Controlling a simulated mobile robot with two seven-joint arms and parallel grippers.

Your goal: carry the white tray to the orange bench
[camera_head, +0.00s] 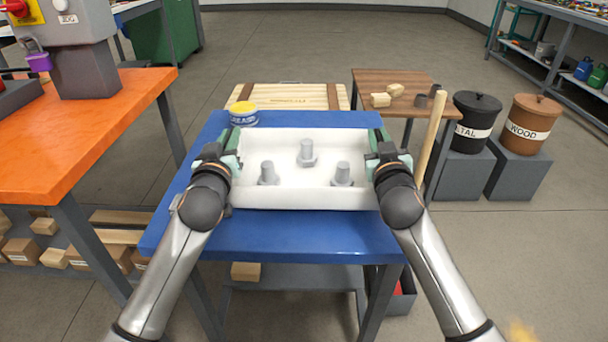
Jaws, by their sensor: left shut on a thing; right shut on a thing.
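The white tray (305,198) is over the blue table (275,238), in the middle of the head view. Several grey bolt-like parts stand in it; I see three of them, one (307,153) further back. My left gripper (233,160) is shut on the tray's left end. My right gripper (374,160) is shut on its right end. I cannot tell whether the tray rests on the blue table or hangs just above it. The orange bench (75,135) is at the left, apart from the blue table.
A yellow-lidded tin (243,113) stands behind the tray's left corner. A grey box with a purple padlock (80,65) stands on the orange bench. A brown table (385,78) with wooden blocks and two bins (528,122) are at the right. A floor gap separates bench and blue table.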

